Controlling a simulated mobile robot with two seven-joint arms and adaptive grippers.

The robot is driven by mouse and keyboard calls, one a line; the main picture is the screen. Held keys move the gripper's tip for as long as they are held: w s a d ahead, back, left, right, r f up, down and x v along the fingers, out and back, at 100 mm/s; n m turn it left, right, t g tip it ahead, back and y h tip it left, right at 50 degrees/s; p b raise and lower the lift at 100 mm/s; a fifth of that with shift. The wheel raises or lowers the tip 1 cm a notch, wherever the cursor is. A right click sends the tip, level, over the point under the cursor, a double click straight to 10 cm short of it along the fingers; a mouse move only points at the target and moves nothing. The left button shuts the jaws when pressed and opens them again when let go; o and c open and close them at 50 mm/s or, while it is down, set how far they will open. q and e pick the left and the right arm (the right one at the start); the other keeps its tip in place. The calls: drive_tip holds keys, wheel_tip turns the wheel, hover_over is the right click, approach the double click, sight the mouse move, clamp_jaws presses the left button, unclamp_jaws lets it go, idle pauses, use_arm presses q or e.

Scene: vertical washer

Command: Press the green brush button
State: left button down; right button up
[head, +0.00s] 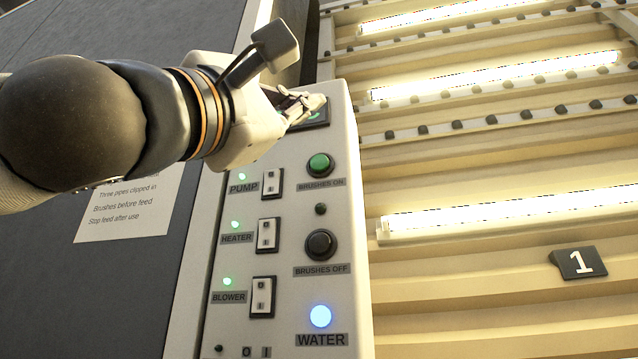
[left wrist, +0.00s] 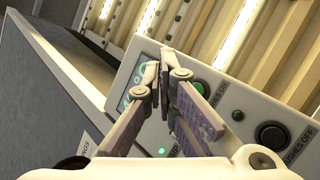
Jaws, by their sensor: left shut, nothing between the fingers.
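The green brush button (head: 320,165) is a round green push button with a dark ring, above a label reading BRUSHES ON, on the pale control panel (head: 345,200). It also shows in the left wrist view (left wrist: 195,87), just right of the fingers. My left gripper (head: 318,102) is shut and empty. In the head view it lies above the green button, over a dark display at the panel's top, which it partly hides. I cannot tell whether the fingertips touch the panel. In the left wrist view the left gripper's fingertips (left wrist: 165,52) meet. My right gripper is not in view.
A black BRUSHES OFF button (head: 320,244) sits below, with a small dark lamp (head: 320,209) between. PUMP (head: 272,183), HEATER (head: 268,235) and BLOWER (head: 263,297) switches line the left. A blue WATER light (head: 320,316) is lower. Lit slatted racks (head: 500,200) stand right.

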sight(319, 163)
use_arm(q)
drive_tip(key=w, duration=0.2)
drive_tip(key=w+d, duration=0.1)
drive_tip(key=w, duration=0.1)
drive_tip(key=w+d+b, duration=0.1)
drive_tip(key=w, duration=0.1)
drive_tip(key=shift+w+d, duration=0.15)
drive_tip(key=shift+w, duration=0.2)
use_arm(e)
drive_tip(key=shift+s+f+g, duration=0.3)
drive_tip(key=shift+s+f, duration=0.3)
use_arm(q)
drive_tip(key=shift+w, duration=0.15)
idle(0.4)
drive_tip(key=shift+w+d, duration=0.1)
drive_tip(key=shift+w, duration=0.15)
drive_tip(key=shift+w+d, duration=0.1)
drive_tip(key=shift+w, duration=0.35)
idle(0.8)
drive_tip(key=shift+s+a+p, duration=0.25)
drive_tip(key=shift+s+p, duration=0.05)
drive_tip(key=shift+s, duration=0.5)
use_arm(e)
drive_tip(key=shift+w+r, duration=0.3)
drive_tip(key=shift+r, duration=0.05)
